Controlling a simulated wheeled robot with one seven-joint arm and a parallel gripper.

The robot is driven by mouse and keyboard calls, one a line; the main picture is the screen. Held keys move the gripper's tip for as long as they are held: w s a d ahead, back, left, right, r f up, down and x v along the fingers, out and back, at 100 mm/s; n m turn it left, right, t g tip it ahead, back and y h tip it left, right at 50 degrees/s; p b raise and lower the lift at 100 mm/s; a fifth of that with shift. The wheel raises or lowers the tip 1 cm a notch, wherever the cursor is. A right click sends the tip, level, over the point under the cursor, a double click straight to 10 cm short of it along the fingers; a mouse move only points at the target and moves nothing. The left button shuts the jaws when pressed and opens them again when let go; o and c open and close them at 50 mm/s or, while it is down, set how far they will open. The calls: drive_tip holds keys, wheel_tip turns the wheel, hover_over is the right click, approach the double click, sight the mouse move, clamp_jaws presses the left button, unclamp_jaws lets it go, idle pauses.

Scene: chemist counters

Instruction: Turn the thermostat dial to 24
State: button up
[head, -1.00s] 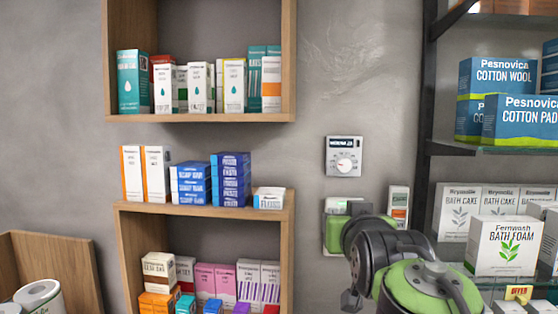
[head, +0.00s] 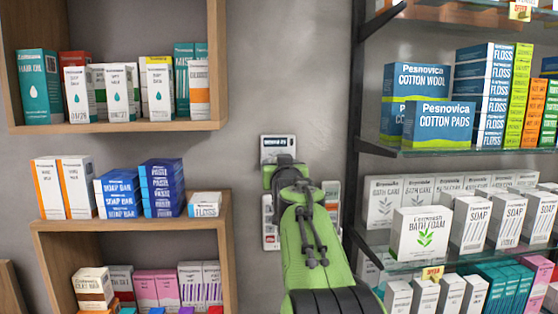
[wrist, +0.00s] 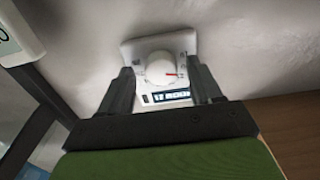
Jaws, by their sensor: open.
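The thermostat (head: 278,143) is a white plate on the grey wall in the head view. Its top edge and dark display show; my arm hides its dial. In the wrist view the thermostat (wrist: 132,52) appears upside down, with its round white dial (wrist: 160,68) and a red pointer mark. The display digits are too small to read surely. My gripper (wrist: 163,82) is open, its two dark fingers on either side of the dial. I cannot tell whether they touch it. In the head view my green arm reaches up to the wall.
A wooden shelf unit (head: 222,215) with boxes stands left of my arm. A dark metal rack (head: 357,120) with glass shelves and boxes stands close on the right. A white wall plate (head: 270,240) shows below the thermostat, partly behind my arm. Bare wall lies above.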

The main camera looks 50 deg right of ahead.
drive_tip(key=shift+w+d, duration=0.1)
drive_tip(key=shift+w, duration=0.15)
drive_tip(key=shift+s, duration=0.15)
drive_tip(key=shift+c, duration=1.1)
drive_tip(key=c, duration=0.8)
drive_tip(key=shift+f, duration=0.1)
drive_tip(key=m+b, duration=0.2)
drive_tip(key=m, duration=0.9)
drive_tip(key=m+b, duration=0.2)
drive_tip(key=m, duration=1)
drive_tip(key=shift+r+m, duration=0.2)
drive_tip(key=shift+m, duration=0.1)
